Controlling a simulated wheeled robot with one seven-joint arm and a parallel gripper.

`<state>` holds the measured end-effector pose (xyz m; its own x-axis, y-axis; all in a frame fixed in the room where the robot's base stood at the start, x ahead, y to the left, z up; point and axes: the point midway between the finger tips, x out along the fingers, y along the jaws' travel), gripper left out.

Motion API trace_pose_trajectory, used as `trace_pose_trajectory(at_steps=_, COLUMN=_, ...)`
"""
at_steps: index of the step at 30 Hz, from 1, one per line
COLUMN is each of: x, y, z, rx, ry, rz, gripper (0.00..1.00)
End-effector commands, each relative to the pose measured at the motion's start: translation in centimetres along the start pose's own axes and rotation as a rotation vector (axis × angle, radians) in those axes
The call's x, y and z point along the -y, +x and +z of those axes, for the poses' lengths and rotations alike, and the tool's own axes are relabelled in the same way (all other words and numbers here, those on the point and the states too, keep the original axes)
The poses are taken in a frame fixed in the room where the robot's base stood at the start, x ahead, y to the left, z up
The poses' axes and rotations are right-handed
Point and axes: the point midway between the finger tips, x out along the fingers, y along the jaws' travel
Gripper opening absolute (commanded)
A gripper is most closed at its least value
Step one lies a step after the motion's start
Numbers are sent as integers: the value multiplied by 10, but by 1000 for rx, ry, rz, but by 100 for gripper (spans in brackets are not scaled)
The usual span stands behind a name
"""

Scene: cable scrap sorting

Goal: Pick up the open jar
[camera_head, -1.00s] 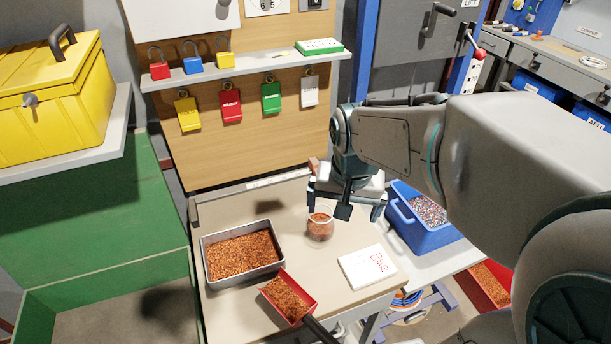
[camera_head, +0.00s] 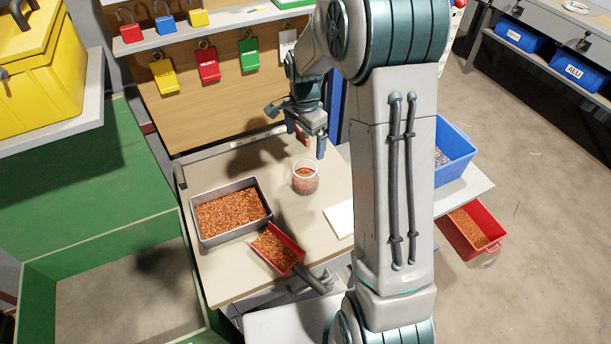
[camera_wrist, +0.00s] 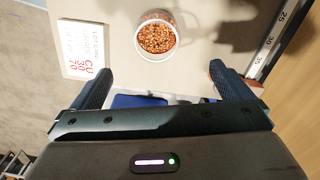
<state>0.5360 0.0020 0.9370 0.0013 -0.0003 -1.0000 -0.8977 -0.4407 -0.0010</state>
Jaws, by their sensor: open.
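The open jar (camera_head: 305,178) is clear, without a lid, and partly filled with copper-coloured granules. It stands upright on the beige bench top (camera_head: 240,283). In the wrist view the jar (camera_wrist: 156,37) is seen from above, beyond the fingertips and roughly midway between them. My gripper (camera_head: 306,140) is above and just behind the jar in the head view. In the wrist view my gripper (camera_wrist: 155,82) has its two fingers wide apart with nothing between them. The jar is apart from both fingers.
Left of the jar are a metal tray (camera_head: 194,222) of granules and a red scoop (camera_head: 297,250). A white card (camera_wrist: 84,48) lies beside the jar. A blue bin (camera_head: 455,160) and red bin (camera_head: 470,247) are at right. A ruler strip (camera_wrist: 272,38) edges the bench.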

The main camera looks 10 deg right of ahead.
Motion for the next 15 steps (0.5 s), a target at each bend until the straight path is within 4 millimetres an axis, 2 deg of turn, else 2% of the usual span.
trace_pose_trajectory(at_steps=6, x=-2, y=45, z=0, rx=4, ry=1, rz=6, gripper=99)
trace_pose_trajectory(at_steps=9, x=-2, y=61, z=0, rx=3, ry=0, rz=4, gripper=99)
trace_pose_trajectory(at_steps=15, x=-2, y=76, z=1, rx=2, ry=-1, rz=3, gripper=99)
